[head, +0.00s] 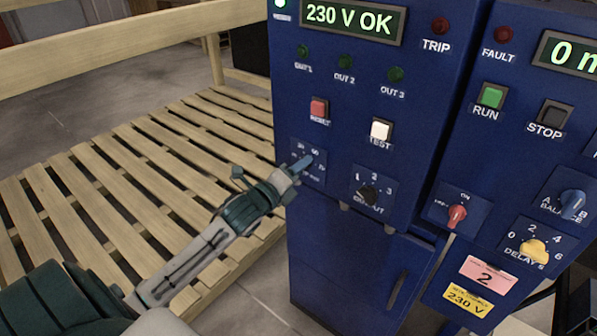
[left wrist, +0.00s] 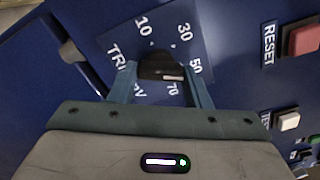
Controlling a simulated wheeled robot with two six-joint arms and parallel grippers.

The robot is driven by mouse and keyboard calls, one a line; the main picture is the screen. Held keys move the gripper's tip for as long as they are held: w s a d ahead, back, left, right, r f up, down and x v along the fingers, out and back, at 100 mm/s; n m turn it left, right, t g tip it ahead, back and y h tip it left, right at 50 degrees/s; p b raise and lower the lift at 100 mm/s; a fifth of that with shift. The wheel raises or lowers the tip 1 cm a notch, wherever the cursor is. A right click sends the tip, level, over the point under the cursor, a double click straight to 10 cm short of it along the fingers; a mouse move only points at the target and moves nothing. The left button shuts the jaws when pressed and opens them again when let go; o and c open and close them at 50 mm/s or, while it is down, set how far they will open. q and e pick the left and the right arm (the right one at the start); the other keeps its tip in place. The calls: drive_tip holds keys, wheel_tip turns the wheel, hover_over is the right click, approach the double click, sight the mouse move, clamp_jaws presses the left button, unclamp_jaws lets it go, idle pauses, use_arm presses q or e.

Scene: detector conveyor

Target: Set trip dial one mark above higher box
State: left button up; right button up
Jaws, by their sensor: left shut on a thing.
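The trip dial is a dark round knob (left wrist: 158,66) on a blue plate marked 10, 30, 50 and 70. Its white pointer line points right in the left wrist view, toward the side of 50 and 70; the exact mark is hard to tell. My left gripper (head: 301,165) reaches the dial plate (head: 318,181) on the blue cabinet and covers most of the knob in the head view. In the left wrist view its two fingers (left wrist: 160,84) are shut on the knob, one on each side. My right gripper is not in view. No box shows in either view.
A RESET button (head: 319,109), a TEST button (head: 381,130) and an OUTPUT selector (head: 368,195) are close to the dial. The display (head: 352,18) reads 230 V OK. A second cabinet with RUN (head: 491,96), STOP (head: 552,116) and more knobs stands right.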

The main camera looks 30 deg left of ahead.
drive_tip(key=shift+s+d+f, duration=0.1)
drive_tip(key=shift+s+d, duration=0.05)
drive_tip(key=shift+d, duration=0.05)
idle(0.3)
use_arm(q)
drive_tip(key=o, duration=1)
drive_tip(key=shift+s+m, duration=0.1)
drive_tip(key=shift+m, duration=0.2)
drive_tip(key=s, duration=0.7)
drive_tip(key=s+b, duration=0.1)
drive_tip(key=s, duration=0.2)
drive_tip(key=shift+s+a, duration=0.25)
drive_tip(key=shift+a, duration=0.15)
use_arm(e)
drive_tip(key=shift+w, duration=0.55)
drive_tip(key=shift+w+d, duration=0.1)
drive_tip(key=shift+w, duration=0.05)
